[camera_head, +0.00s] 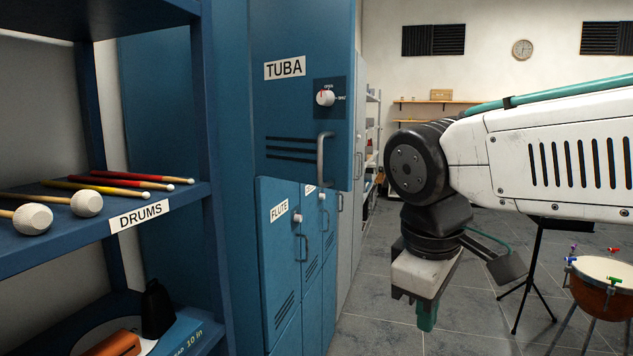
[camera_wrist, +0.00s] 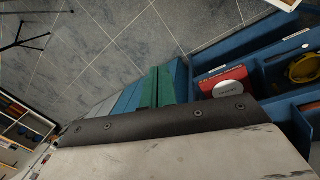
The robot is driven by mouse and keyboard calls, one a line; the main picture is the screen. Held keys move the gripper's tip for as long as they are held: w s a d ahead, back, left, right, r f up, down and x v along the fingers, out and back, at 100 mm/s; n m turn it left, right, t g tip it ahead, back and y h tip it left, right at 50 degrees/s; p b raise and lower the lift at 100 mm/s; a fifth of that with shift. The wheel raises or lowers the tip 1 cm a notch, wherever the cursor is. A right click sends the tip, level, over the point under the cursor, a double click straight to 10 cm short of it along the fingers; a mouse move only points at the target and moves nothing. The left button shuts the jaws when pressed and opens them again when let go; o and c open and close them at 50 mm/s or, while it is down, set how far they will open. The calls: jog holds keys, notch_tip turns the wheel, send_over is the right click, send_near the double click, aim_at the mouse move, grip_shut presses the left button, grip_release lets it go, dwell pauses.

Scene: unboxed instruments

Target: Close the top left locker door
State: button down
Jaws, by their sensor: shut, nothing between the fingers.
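The top left locker door is the blue door labelled TUBA (camera_head: 285,100), with a white knob (camera_head: 325,97) and a grey bar handle (camera_head: 321,160) near its lower right. Its right part juts out past the line of the smaller doors below, so it appears swung outward; the gap behind it is hidden. My gripper (camera_head: 427,315) hangs downward to the right of the lockers, lower than the TUBA door and apart from it. Its green fingers (camera_wrist: 158,88) are together and empty in the wrist view.
Below is a closed-looking FLUTE door (camera_head: 281,250). A blue shelf labelled DRUMS (camera_head: 140,215) holds mallets and sticks at left. A copper drum (camera_head: 602,285) and black stand (camera_head: 535,270) are at right. Tiled floor (camera_head: 385,260) between is clear.

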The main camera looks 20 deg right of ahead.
aim_at(342, 190)
jog(key=w+a+r+n+t+h, duration=0.25)
jog(key=w+a+r+n, duration=0.35)
jog(key=w+r+n, duration=0.35)
jog(key=w+a+r+n+t+h, duration=0.1)
jog(key=w+a+r+n+h, duration=0.2)
jog(key=w+a+r+n, duration=0.5)
jog(key=shift+n, duration=0.45)
jog(key=w+d+f, duration=0.1)
jog(key=w+d, duration=0.1)
jog(key=w+d+f, duration=0.1)
jog(key=d+f, duration=0.1)
jog(key=d, duration=0.1)
jog(key=w+d+f, duration=0.2)
jog(key=shift+w+d+f, duration=0.25)
jog(key=shift+w+d, duration=0.1)
jog(key=shift+w+d+r, duration=0.15)
jog(key=shift+w+d, duration=0.5)
jog(key=shift+d, duration=0.35)
jog(key=shift+w+d, duration=0.4)
jog(key=shift+d, duration=0.15)
